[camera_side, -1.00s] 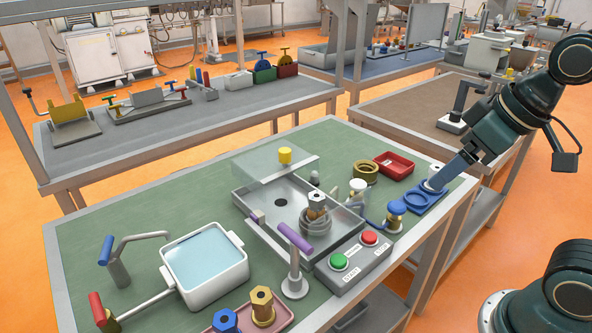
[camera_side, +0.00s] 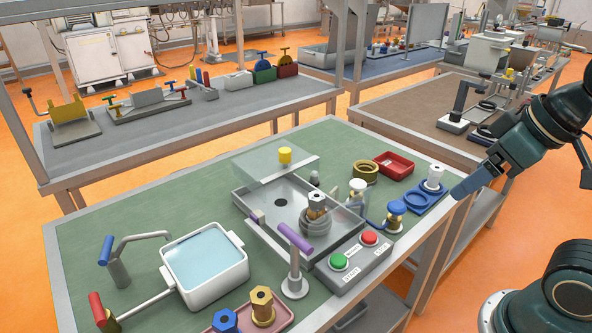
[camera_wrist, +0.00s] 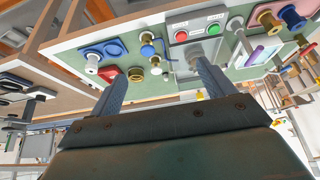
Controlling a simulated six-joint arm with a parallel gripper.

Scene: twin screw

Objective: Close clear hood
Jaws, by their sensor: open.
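The clear hood (camera_side: 257,166) is a see-through panel with a yellow knob (camera_side: 285,156) on top. It sits at the far end of the grey metal tray (camera_side: 262,222), and the near part of the tray, with a ringed metal fitting (camera_side: 317,213), is uncovered. My gripper (camera_side: 468,188) is at the right edge of the green table, far to the right of the hood. In the wrist view its two fingers (camera_wrist: 158,70) are spread apart with nothing between them. The yellow knob shows small in the wrist view (camera_wrist: 200,95), partly behind a finger.
A blue holder (camera_side: 415,200) with a white fitting (camera_side: 433,179) stands near my gripper. A red tray (camera_side: 393,164), a brass ring (camera_side: 365,172) and a blue-topped fitting (camera_side: 396,213) lie between gripper and hood. The START/STOP box (camera_side: 353,263) and purple-handled post (camera_side: 295,262) stand in front.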

